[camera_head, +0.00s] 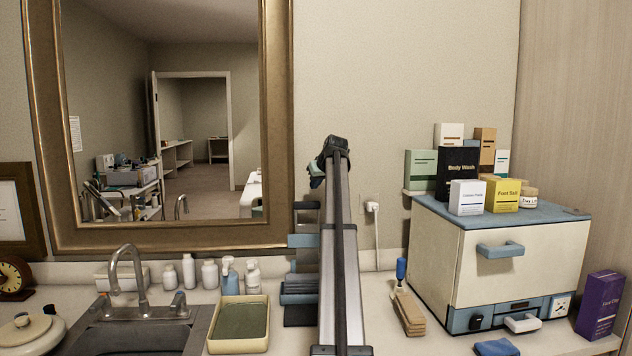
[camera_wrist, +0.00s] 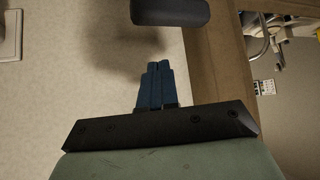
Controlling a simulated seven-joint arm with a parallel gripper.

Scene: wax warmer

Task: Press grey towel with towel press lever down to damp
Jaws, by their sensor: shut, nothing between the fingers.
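The towel press (camera_head: 299,299), blue-grey and dark, stands on the counter behind my arm. My arm hides its right side, and I cannot make out the grey towel in it. An upright dark frame with a crossbar (camera_head: 307,205), which looks like its lever, rises above it. My gripper (camera_head: 315,181) is high in front of the wall, just above that crossbar. In the wrist view my gripper (camera_wrist: 157,66) is shut and empty, its blue fingers together. A dark rounded bar (camera_wrist: 170,11), perhaps the lever handle, lies beyond the fingertips with a gap between.
A green-filled tray (camera_head: 240,347) and a sink (camera_head: 130,338) are left of the press. A framed mirror (camera_head: 277,130) hangs behind; a blue cloth (camera_head: 495,347) lies in front.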

